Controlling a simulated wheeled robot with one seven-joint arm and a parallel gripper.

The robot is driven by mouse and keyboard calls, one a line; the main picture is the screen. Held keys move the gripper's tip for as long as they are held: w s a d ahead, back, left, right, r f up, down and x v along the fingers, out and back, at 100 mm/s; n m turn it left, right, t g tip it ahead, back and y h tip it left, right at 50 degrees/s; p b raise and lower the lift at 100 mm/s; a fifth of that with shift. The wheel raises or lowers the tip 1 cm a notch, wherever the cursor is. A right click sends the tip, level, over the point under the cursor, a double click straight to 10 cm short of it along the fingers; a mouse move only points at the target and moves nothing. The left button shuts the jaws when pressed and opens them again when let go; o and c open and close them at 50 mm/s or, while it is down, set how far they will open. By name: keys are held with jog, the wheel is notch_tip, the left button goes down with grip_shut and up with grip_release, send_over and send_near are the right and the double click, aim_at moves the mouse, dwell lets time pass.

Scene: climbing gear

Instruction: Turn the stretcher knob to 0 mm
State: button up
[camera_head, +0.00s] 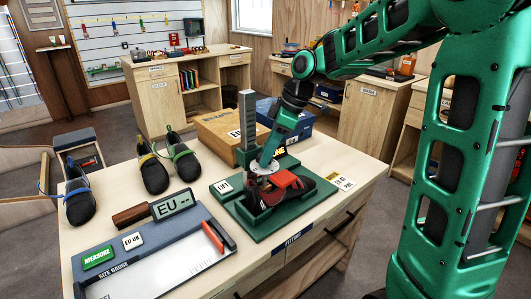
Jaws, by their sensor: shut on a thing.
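The stretcher stands on a green base (268,229) at the right of the table, with a tall grey post (247,119) behind. A dark shoe with red parts (287,183) sits in it. My gripper (264,165) comes down from the upper right beside the post, above the shoe. It is shut on the stretcher knob, which it mostly hides. A pale round plate (261,170) shows just under the fingers. The knob's mm reading cannot be made out.
A size gauge (150,260) with a small EU display (172,205) lies at the front left. Several dark shoes (153,174) stand behind it. A cardboard box (217,130) and a blue box (308,122) stand behind the stretcher. A LIFT label (225,186) is on the base.

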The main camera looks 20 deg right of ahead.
jog(key=o, duration=0.8)
jog(key=shift+d, duration=0.1)
jog(key=v, duration=1)
jog(key=shift+r, duration=0.35)
jog(key=s+d+f+m+h, duration=0.1)
jog(key=s+d+f+m, duration=0.3)
jog(key=s, duration=0.6)
jog(key=s+d+f+m+g+h, duration=0.1)
jog(key=s+d+f+m, duration=0.3)
jog(key=s+m, duration=0.4)
jog(key=s+d+f+m+g+h, duration=0.1)
jog(key=s+d+f+m, duration=0.4)
jog(key=s, duration=0.6)
jog(key=shift+s+f+m+h, duration=0.25)
jog(key=shift+f+m, duration=0.15)
jog(key=shift+m, duration=0.15)
jog(key=shift+s+f+m+h, duration=0.15)
jog(key=shift+f+m+h, duration=0.1)
jog(key=shift+f+m, duration=0.25)
